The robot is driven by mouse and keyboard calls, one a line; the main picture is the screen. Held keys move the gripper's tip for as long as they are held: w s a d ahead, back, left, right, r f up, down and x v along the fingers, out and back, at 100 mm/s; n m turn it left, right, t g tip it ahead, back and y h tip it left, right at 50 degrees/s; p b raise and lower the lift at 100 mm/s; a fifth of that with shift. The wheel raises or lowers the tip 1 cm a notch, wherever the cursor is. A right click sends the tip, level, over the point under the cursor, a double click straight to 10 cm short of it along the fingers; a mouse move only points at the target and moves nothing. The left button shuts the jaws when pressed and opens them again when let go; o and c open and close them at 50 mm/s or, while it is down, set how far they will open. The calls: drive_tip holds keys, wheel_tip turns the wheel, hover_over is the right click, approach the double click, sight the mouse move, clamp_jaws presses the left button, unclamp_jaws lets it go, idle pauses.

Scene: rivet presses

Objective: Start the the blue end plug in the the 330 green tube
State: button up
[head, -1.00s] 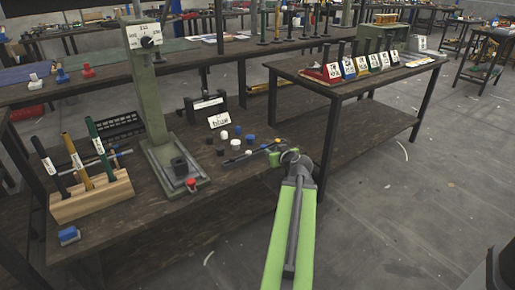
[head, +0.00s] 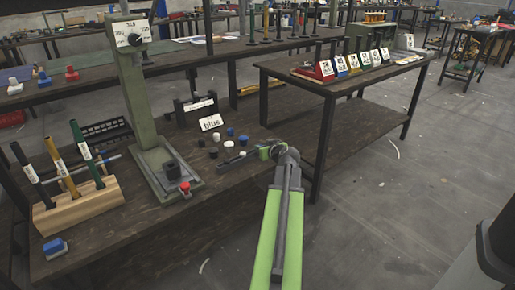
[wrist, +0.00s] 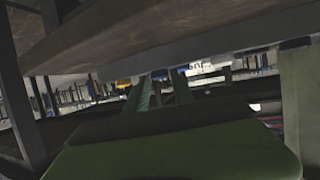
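The green tube (head: 87,152) leans in a wooden rack (head: 80,208) at the left in the head view, beside a yellow and a black tube. Its white label is too small to read. No plug is seen held.
A green press (head: 145,100) stands between the rack and the plugs, with a red button (head: 185,188) on its base. A blue block (head: 55,247) lies at the bench's front left. A second table (head: 350,78) with labelled stands is at the right.

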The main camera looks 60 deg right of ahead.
drive_tip(key=shift+w+a, duration=0.2)
drive_tip(key=shift+w, duration=0.1)
clamp_jaws()
drive_tip(key=shift+r, duration=0.1)
drive_tip(key=shift+r+p, duration=0.3)
drive_tip(key=shift+p, duration=0.1)
drive_tip(key=s+a+r+p, duration=0.1)
drive_tip(key=s+r+p, duration=0.9)
drive_tip(key=s, duration=0.1)
drive_tip(key=shift+s, duration=0.3)
drive_tip(key=shift+a+r, duration=0.1)
